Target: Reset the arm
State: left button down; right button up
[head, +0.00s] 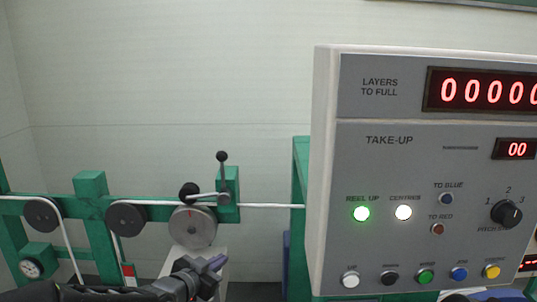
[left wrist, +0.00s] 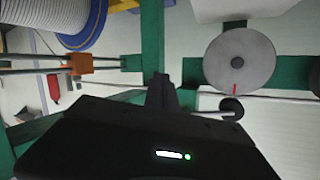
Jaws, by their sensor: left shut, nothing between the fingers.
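My left arm comes in along the bottom left of the head view, and its dark left gripper (head: 220,264) is shut and empty. It is in front of the lower part of a grey wheel (head: 193,227) on the green frame. In the left wrist view the shut fingers (left wrist: 162,88) point up the picture, left of the grey wheel (left wrist: 239,62) with a red mark. I cannot tell how far they are from the frame. My right gripper is not in view.
The grey control panel (head: 370,165) fills the right side, with lit lamps, buttons and a red display. A white strand (head: 265,205) runs past dark pulleys (head: 126,218) and a black-knobbed lever (head: 222,170). A blue-rimmed reel (left wrist: 85,35) shows in the left wrist view.

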pick_arm(q)
jog(key=s+d+f+n+g, duration=0.1)
jog(key=s+f+n+g, duration=0.1)
jog(key=s+f, duration=0.45)
jog(key=s+d+f+n+g+y, duration=0.1)
jog(key=s+f+n+g, duration=0.2)
jog(key=f, duration=0.7)
jog(key=s+d+f+n+g, duration=0.1)
jog(key=s+d+f+n, duration=0.1)
jog(key=s+f, duration=0.55)
jog(key=s+f+g, duration=0.2)
jog(key=s+f, duration=0.2)
jog(key=s, duration=0.3)
jog(key=s+d+f+n+g, duration=0.1)
jog(key=s+f+g, duration=0.1)
jog(key=s+f, duration=0.3)
jog(key=s+d+f+n+g, duration=0.1)
jog(key=s+f, duration=0.3)
jog(key=s, duration=0.6)
jog(key=shift+s+d+f+g+y, duration=0.15)
jog(key=shift+s+g+y, duration=0.15)
jog(key=shift+g, duration=0.6)
jog(key=shift+w, duration=0.1)
